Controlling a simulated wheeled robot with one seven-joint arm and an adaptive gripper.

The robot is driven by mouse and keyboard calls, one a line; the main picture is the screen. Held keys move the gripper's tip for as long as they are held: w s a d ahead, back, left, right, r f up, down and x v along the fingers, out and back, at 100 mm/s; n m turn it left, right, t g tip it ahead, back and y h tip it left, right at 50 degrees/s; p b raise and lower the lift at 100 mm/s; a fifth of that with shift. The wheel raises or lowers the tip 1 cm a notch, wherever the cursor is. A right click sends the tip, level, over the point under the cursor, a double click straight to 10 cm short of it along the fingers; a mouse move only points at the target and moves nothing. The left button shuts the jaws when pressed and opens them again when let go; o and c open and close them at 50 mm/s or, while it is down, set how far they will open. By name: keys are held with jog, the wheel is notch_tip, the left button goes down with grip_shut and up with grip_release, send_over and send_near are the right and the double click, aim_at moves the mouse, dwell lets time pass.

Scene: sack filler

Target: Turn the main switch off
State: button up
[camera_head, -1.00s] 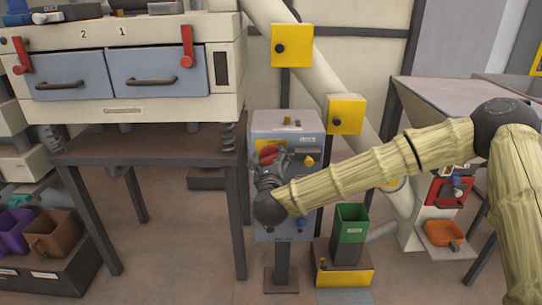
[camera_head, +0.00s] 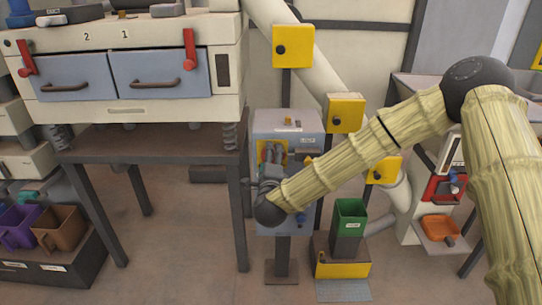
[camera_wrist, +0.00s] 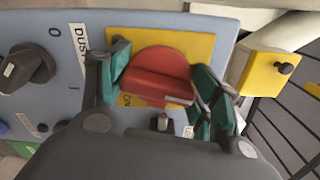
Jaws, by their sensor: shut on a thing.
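The main switch is a red round knob (camera_wrist: 160,68) with a raised grip bar, on a yellow plate (camera_wrist: 200,42) on the blue-grey control panel. In the wrist view my gripper (camera_wrist: 163,80) has its teal-padded fingers on either side of the knob, shut on it. The bar lies nearly level across the wrist picture. In the head view my gripper (camera_head: 271,156) is at the upper left of the control box (camera_head: 283,121) and hides most of the red knob. The plate's lettering is mostly covered.
A black rotary knob (camera_wrist: 28,68) marked O and I, beside a DUST label, sits left of the switch in the wrist view. A yellow box (camera_wrist: 275,70) stands to the right.

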jog(key=shift+a+n+p, duration=0.1)
jog(key=shift+n+p, duration=0.35)
jog(key=shift+n, duration=0.85)
jog(key=o, duration=1)
jog(key=shift+f, duration=0.1)
jog(key=s, duration=1.2)
